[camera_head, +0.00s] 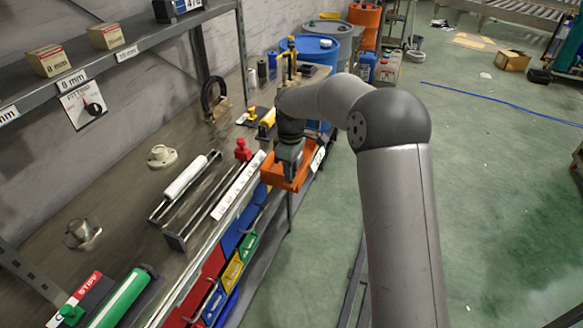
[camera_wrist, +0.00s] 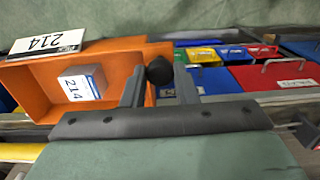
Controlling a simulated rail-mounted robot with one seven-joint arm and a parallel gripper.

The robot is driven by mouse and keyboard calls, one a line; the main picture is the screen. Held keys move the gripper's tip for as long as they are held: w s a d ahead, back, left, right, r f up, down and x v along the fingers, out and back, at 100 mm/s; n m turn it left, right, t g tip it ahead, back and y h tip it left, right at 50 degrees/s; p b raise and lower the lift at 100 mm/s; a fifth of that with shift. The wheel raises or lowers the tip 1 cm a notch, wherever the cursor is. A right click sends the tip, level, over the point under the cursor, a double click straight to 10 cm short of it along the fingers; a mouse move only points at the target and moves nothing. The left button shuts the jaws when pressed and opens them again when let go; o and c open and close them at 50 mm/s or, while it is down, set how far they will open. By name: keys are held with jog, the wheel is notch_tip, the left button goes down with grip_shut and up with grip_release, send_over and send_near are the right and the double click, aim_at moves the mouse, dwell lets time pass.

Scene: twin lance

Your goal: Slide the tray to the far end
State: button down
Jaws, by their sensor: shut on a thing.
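The orange tray (camera_head: 272,176) sits at the bench's front edge in the head view, partly hidden by my gripper (camera_head: 290,152). In the wrist view the orange tray (camera_wrist: 35,82) fills the left side, and a grey box (camera_wrist: 82,84) with a 214 label lies inside it. A white 214 plate (camera_wrist: 46,44) is along its rim. My gripper's two fingers (camera_wrist: 160,88) stand at the tray's right end, on either side of a round black knob (camera_wrist: 159,70), and are shut on it. Whether the knob is fixed to the tray is hard to tell.
Red, yellow, green and blue bins (camera_head: 232,270) hang below the bench's front edge. A white cylinder on rods (camera_head: 185,178), a red-knobbed fixture (camera_head: 243,150) and a green tube (camera_head: 124,298) lie on the bench. The green floor at right is mostly open.

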jog(key=shift+w+a+r, duration=0.15)
jog(key=shift+w+r, duration=0.1)
jog(key=c, duration=1.2)
grip_release()
jog(key=shift+o, duration=0.3)
jog(key=shift+f, duration=0.15)
notch_tip(320, 180, up, 18)
jog(key=b, duration=0.1)
jog(key=shift+f, duration=0.25)
